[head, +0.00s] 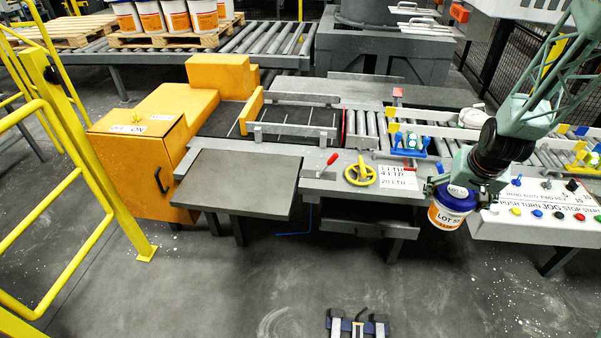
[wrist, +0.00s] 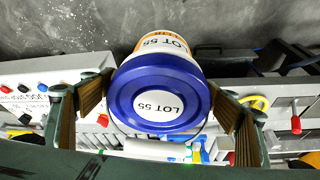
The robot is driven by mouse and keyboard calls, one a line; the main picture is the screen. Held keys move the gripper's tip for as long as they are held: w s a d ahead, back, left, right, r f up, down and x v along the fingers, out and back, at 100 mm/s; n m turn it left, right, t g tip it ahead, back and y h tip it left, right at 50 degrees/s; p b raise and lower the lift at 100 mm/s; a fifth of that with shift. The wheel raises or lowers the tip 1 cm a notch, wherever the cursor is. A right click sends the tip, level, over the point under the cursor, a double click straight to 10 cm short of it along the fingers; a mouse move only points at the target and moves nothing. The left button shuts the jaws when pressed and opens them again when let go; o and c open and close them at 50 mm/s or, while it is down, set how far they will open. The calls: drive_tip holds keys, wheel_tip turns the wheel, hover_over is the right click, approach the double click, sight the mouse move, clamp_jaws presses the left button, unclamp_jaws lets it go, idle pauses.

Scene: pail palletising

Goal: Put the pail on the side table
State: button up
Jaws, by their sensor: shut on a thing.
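The pail (head: 450,208) is white and orange with a blue lid and "LOT 55" labels. My gripper (head: 474,186) is shut on it and holds it off the floor at the right, in front of the control panel. In the wrist view the pail's blue lid (wrist: 160,95) faces the camera, between the two fingers of my gripper (wrist: 160,100). The side table (head: 243,182) is a flat grey top at the centre left, in front of the conveyor line. Its top is bare.
A control panel (head: 540,215) with coloured buttons is just right of the pail. A yellow handwheel (head: 360,175) and red levers stand between the pail and the side table. An orange cabinet (head: 140,150) and yellow railing are at left. Several pails stand on a pallet at the back.

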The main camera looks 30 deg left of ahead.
drive_tip(key=a+n+y, duration=0.1)
drive_tip(key=a+n, duration=0.1)
drive_tip(key=a, duration=1.5)
drive_tip(key=s+a+n+p, duration=0.1)
drive_tip(key=s+a, duration=0.3)
drive_tip(key=a, duration=0.9)
drive_tip(key=s+a+n+y+p, duration=0.1)
drive_tip(key=s+a, duration=0.4)
drive_tip(key=a, duration=0.8)
drive_tip(key=s+a+n, duration=0.3)
drive_tip(key=s+a, duration=0.1)
drive_tip(key=a, duration=0.9)
drive_tip(key=shift+s+a+f+g+y+p, duration=0.2)
drive_tip(key=shift+a+f+g+y+p, duration=0.1)
drive_tip(key=shift+f+g+p, duration=0.15)
drive_tip(key=shift+w, duration=0.1)
drive_tip(key=w+a+f, duration=0.1)
drive_tip(key=w+a, duration=0.7)
drive_tip(key=a, duration=0.5)
drive_tip(key=shift+a+f+p, duration=0.2)
drive_tip(key=shift+a+p, duration=0.15)
drive_tip(key=shift+p, duration=0.05)
drive_tip(key=shift+s, duration=0.1)
drive_tip(key=shift+f, duration=1.8)
drive_tip(key=shift+f, duration=0.1)
